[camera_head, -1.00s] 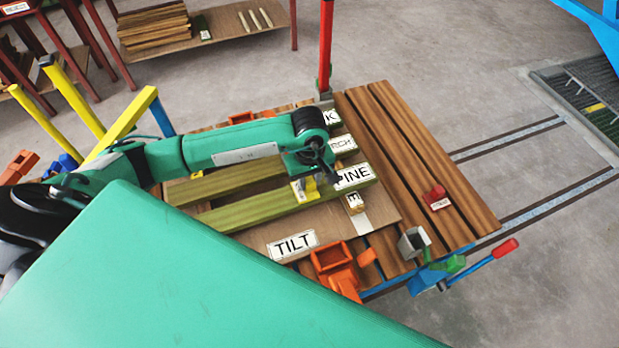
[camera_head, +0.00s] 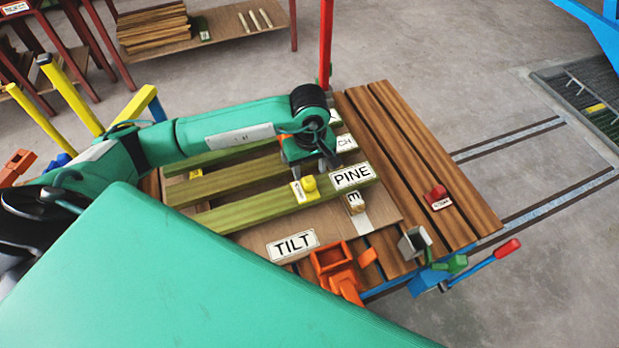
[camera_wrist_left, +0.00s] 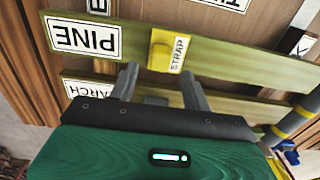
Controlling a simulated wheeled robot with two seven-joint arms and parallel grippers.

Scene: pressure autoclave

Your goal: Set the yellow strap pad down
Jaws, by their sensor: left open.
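The yellow strap pad (camera_head: 309,184), with a white STRAP label, rests on the green-tinted PINE board (camera_head: 250,208), a little left of the PINE label. The left wrist view also shows the pad (camera_wrist_left: 164,51) on top of the board. My left gripper (camera_head: 316,162) is open and empty, just beyond the pad on its far side. In the left wrist view its two fingers (camera_wrist_left: 158,82) stand apart, with the pad clear of them. My right gripper is not in view.
More boards lie behind, one labelled ARCH (camera_wrist_left: 88,92). A TILT label (camera_head: 293,244) is on the panel in front. An orange holder (camera_head: 335,262), a red block (camera_head: 437,194) and a red upright post (camera_head: 326,45) stand around the slatted table (camera_head: 420,150).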

